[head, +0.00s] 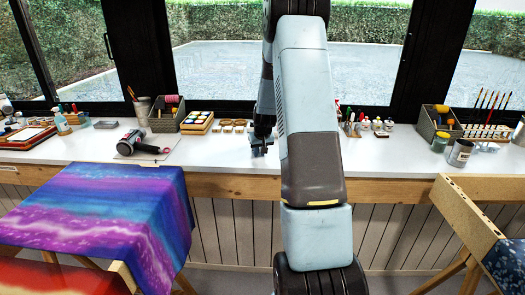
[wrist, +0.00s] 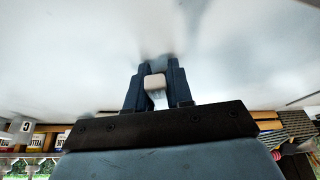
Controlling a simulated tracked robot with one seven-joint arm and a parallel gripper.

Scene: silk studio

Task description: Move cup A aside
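My gripper (head: 259,148) is low over the white worktop, just left of my arm in the head view. In the wrist view, my gripper (wrist: 158,68) has its two dark fingers close against both sides of a small pale, rounded-square thing (wrist: 155,82). No letter shows on it, so I cannot tell whether it is cup A. My arm hides part of the worktop behind it. A white tag with the letter C (wrist: 26,126) shows at the lower left of the wrist view.
The white worktop (head: 215,150) is clear around my gripper. Small beige pots (head: 233,126) and a paint tray (head: 197,122) stand behind to the left. A hair dryer (head: 138,143) lies further left. Several small bottles (head: 377,125) and a dark caddy (head: 437,122) stand right.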

